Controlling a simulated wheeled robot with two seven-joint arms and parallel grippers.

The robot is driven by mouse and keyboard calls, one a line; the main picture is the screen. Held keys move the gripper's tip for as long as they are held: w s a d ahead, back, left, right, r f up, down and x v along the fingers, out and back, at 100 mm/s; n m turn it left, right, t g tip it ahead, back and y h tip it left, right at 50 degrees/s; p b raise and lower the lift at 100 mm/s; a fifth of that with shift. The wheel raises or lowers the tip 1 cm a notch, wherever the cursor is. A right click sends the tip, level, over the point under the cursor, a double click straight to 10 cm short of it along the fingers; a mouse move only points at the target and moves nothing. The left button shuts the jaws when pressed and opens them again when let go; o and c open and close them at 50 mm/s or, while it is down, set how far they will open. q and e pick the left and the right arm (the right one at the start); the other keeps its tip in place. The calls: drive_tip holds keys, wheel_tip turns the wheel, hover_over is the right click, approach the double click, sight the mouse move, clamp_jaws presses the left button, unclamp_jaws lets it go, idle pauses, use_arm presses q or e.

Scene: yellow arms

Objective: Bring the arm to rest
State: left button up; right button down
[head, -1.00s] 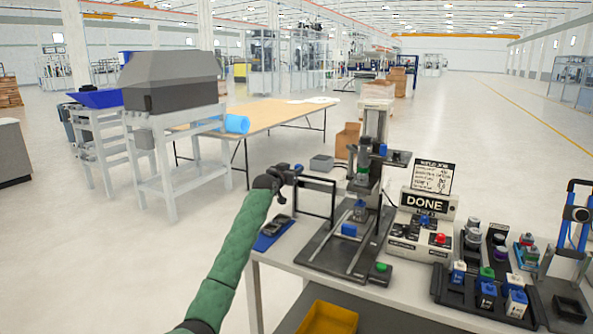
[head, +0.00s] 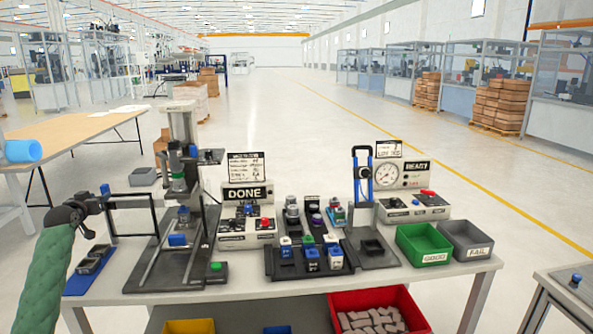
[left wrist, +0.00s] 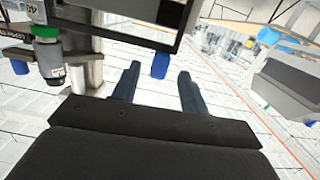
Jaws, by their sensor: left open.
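My left arm, in a green quilted sleeve, comes in from the lower left in the head view. Its dark left gripper (head: 88,212) is over the left end of the workbench (head: 130,292), beside the black frame of the press station (head: 178,190). In the left wrist view its two fingers (left wrist: 157,88) stand apart with nothing held between them. A blue knob (left wrist: 160,65) shows beyond the fingers; I cannot tell whether anything touches it. My right gripper is not in view.
A blue mat (head: 78,284) with a dark holder lies below the gripper. To the right are a DONE box (head: 247,195), a black rack (head: 310,272), a gauge station (head: 388,176), a green GOOD bin (head: 424,246) and a grey FAIL bin (head: 468,242). A wooden table (head: 70,132) stands behind left.

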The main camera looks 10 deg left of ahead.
use_arm(q)
drive_tip(key=s+d+m+g, duration=0.2)
drive_tip(key=s+d+g, duration=0.25)
drive_tip(key=d, duration=0.95)
drive_tip(key=s+d+f+m+g, duration=0.1)
drive_tip(key=s+d+f, duration=0.4)
drive_tip(key=d+f, duration=0.15)
drive_tip(key=s+d+f+g+h, duration=0.1)
drive_tip(key=s+d+f, duration=0.35)
drive_tip(key=d, duration=0.35)
drive_tip(key=s+d+f+m+g, duration=0.1)
drive_tip(key=s+d+f+g, duration=0.1)
drive_tip(key=s+d+f, duration=0.5)
drive_tip(key=s+d+f+m+g+h, duration=0.1)
drive_tip(key=s+d+f, duration=0.6)
drive_tip(key=s+d, duration=0.3)
drive_tip(key=s+d+f+g+h, duration=0.2)
drive_tip(key=s+d+f, duration=0.5)
drive_tip(key=s+d, duration=0.35)
drive_tip(key=s+d+f+g, duration=0.1)
drive_tip(key=s+f, duration=0.3)
drive_tip(key=s, duration=0.4)
drive_tip(key=s+d+f+g+h, duration=0.1)
drive_tip(key=s+d+f+g, duration=0.1)
drive_tip(key=s+f, duration=0.3)
drive_tip(key=s+d, duration=0.1)
drive_tip(key=s, duration=0.3)
drive_tip(key=shift+s+d, duration=0.15)
drive_tip(key=shift+s, duration=0.05)
